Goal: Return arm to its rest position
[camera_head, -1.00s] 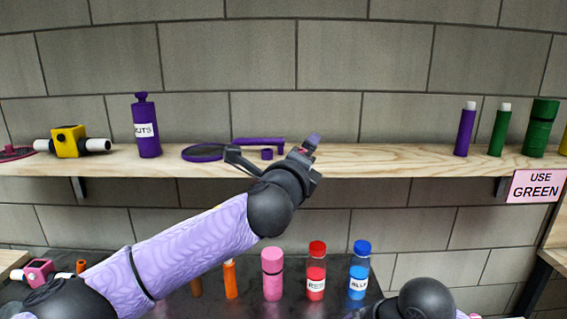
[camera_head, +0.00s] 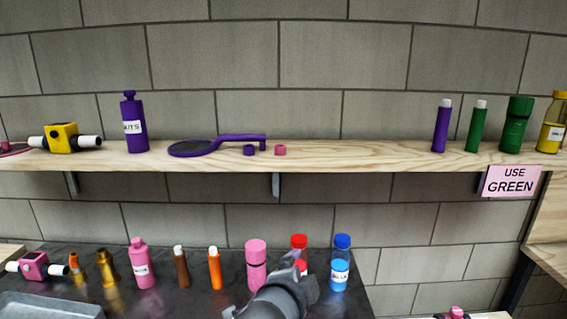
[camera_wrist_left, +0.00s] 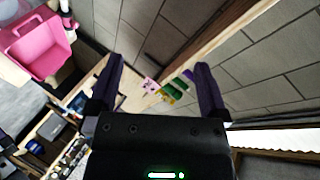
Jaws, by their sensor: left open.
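My left gripper (camera_head: 293,262) is low in the head view, in front of the dark counter, and partly covers the red-capped bottle (camera_head: 299,243). In the left wrist view its two dark fingers (camera_wrist_left: 157,75) stand wide apart with nothing between them. A small pink ring (camera_head: 280,150) and a small purple ring (camera_head: 249,150) sit on the wooden shelf (camera_head: 340,158), well above the gripper and apart from it. My right gripper is not in view.
A purple-handled round tool (camera_head: 195,148), purple bottle (camera_head: 134,125) and yellow housing (camera_head: 63,138) are on the shelf. The counter (camera_head: 60,258) holds a blue-capped bottle (camera_head: 341,265), a pink canister (camera_head: 256,265) and several other items. A pink sign (camera_head: 511,181) hangs at right.

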